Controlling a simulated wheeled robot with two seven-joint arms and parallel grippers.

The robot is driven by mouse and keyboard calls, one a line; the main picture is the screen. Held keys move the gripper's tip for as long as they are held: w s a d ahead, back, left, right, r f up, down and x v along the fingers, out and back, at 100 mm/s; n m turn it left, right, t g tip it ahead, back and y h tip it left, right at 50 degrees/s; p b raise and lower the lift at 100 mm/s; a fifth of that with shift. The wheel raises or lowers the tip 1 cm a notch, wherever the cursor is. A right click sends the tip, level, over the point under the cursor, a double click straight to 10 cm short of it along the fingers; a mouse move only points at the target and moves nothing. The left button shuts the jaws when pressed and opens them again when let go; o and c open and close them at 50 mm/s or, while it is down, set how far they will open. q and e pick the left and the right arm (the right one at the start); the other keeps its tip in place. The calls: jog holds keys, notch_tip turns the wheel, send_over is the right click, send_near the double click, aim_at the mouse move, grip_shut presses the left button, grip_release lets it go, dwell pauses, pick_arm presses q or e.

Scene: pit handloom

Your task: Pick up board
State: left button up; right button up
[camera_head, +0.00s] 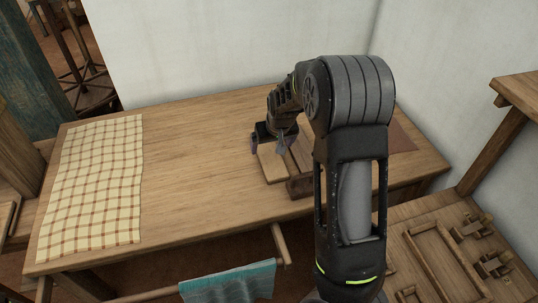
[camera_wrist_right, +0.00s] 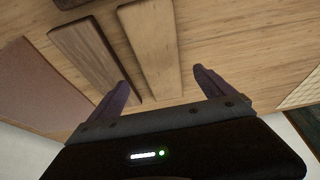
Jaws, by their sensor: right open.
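A light wooden board (camera_head: 271,166) lies flat on the wooden table, partly hidden by my right arm in the head view. In the right wrist view the pale board (camera_wrist_right: 150,42) runs between the two finger lines, with its near end close to the gripper. My right gripper (camera_head: 267,146) is over the board's far end, open and empty; its two dark fingers (camera_wrist_right: 162,80) are spread apart. I cannot tell the exact height of the fingers above the board. My left gripper is not in view.
A darker wooden block (camera_wrist_right: 88,52) lies beside the board, near one finger. A brown sheet (camera_head: 401,138) lies at the table's right. A checked cloth (camera_head: 95,185) covers the left end. The table (camera_head: 195,150) is clear between. A wall (camera_head: 240,45) stands behind.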

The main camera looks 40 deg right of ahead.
aim_at(269, 153)
jog(key=shift+w+f, duration=0.1)
jog(key=shift+f, duration=0.2)
jog(key=shift+p+x, duration=0.4)
jog(key=shift+x, duration=2.25)
jog(key=c, duration=1.6)
